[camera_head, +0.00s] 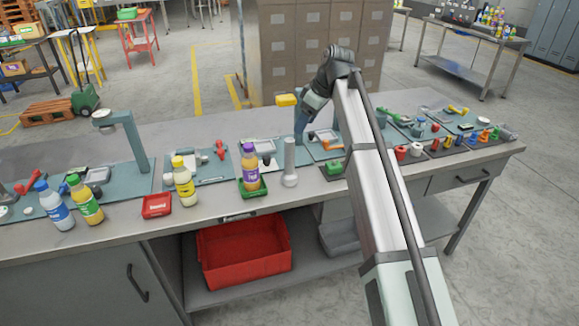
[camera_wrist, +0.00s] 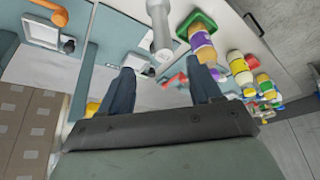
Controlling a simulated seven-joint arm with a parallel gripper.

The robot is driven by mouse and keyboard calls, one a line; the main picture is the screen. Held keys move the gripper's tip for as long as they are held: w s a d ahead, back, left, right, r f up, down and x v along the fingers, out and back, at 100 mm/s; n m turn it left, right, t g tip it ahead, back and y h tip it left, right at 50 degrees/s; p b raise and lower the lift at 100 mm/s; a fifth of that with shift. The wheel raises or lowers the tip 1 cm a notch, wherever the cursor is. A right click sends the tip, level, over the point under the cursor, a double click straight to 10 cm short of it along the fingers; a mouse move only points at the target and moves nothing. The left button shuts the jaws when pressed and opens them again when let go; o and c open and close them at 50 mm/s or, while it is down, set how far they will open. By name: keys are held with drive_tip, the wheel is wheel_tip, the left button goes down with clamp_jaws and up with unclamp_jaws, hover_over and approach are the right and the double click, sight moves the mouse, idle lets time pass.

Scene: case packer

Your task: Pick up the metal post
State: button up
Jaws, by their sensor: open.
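The metal post (camera_head: 289,165) is a light grey upright cylinder with a wider round foot, on the bench just right of the purple-labelled bottle. My gripper (camera_head: 301,122) is behind the post, over the bench. In the wrist view the post (camera_wrist: 159,28) shows at the top centre, beyond the open fingertips of my gripper (camera_wrist: 163,78) and roughly in line with the gap between them. The gap is empty and the fingers do not touch the post.
A purple-labelled bottle (camera_head: 250,168) on a green tray (camera_head: 262,185) stands close beside the post. A yellow-capped bottle (camera_head: 184,182) and a small red tray (camera_head: 157,206) are farther left. Devices on teal mats line the bench behind. A red bin (camera_head: 245,252) sits on the lower shelf.

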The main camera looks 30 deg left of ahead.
sight(288, 149)
drive_tip(key=shift+s+a+x, duration=0.1)
drive_tip(key=shift+a+x, duration=0.1)
drive_tip(key=shift+x, duration=3.15)
drive_tip(key=shift+s+a+x, duration=0.1)
drive_tip(key=shift+a+x, duration=0.1)
drive_tip(key=shift+x, duration=3.15)
drive_tip(key=shift+r, duration=0.2)
clamp_jaws()
